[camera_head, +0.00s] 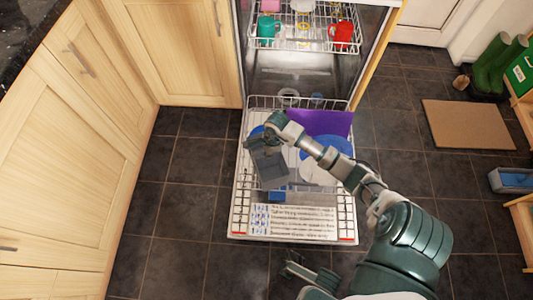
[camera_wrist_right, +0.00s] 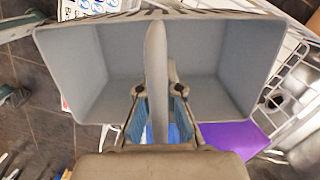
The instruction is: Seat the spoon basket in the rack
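The spoon basket (camera_head: 268,166) is a grey open box with a tall central divider, and it is over the left part of the pulled-out lower rack (camera_head: 241,180). My right gripper (camera_head: 277,127) is at its upper edge. In the right wrist view the gripper (camera_wrist_right: 158,92) has its blue-padded fingers closed on the divider of the basket (camera_wrist_right: 215,50). The two visible compartments look empty. I cannot tell whether the basket's underside touches the rack. My left gripper (camera_head: 289,264) is low in the head view, with its fingers apart and empty.
The rack holds a purple board (camera_head: 322,121), blue plates (camera_head: 338,145) and a white plate (camera_head: 312,168), right of the basket. A blue piece (camera_head: 277,196) shows just below it. The upper rack (camera_head: 300,40) holds a teal mug (camera_head: 267,27) and a red mug (camera_head: 342,33). Cabinets stand left.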

